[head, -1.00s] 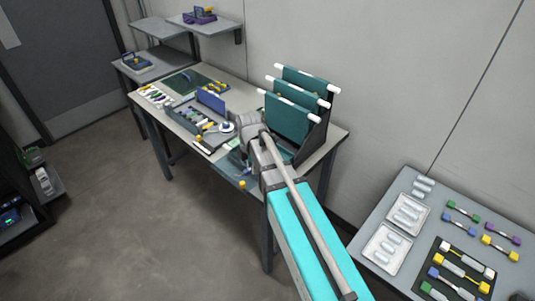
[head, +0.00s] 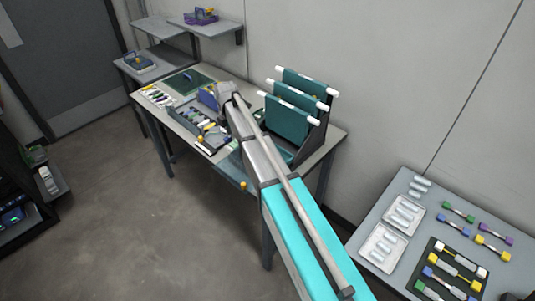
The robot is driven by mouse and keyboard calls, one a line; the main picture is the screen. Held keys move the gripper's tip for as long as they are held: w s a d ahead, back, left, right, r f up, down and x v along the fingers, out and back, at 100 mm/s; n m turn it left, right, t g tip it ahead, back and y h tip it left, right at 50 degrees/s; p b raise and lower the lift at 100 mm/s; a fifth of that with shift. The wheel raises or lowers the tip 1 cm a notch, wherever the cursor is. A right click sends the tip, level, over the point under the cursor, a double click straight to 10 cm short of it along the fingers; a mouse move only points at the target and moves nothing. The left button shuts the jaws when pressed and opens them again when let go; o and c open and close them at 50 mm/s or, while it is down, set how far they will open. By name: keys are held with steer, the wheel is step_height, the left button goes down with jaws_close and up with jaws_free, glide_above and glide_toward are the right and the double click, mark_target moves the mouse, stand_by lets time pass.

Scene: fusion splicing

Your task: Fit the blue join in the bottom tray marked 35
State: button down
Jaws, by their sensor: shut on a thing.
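My gripper (head: 223,113) is over the bench's middle, beside the blue-lidded device, with my arm crossing in front of the bench. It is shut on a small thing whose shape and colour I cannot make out. I cannot pick out the blue join for certain. Several teal trays stand tilted one above another in a dark rack to the right of my gripper. The lowest, front one (head: 286,118) has a white bar along its top edge. No number is legible on it, and its lower part is partly behind my arm.
The bench (head: 318,153) also holds a blue-lidded device (head: 207,97), a dark green mat (head: 188,80) and several small coloured parts. A grey table (head: 401,181) at the right carries white trays and coloured joins.

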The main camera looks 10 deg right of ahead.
stand_by(0.3)
steer(key=d+f+b, duration=0.3)
steer(key=d, duration=0.1)
steer(key=w+d+f+b, duration=0.1)
steer(key=d+f+b, duration=0.2)
steer(key=d, duration=0.1)
steer(key=d+f+b, duration=0.3)
steer(key=d, duration=0.2)
steer(key=shift+w, duration=0.2)
steer(key=shift+d+f, duration=0.1)
steer(key=shift+d+f+b, duration=0.4)
steer(key=shift+f+b, duration=0.4)
steer(key=shift+b, duration=0.15)
steer(key=shift+f+b, duration=1.1)
steer(key=shift+f, duration=0.15)
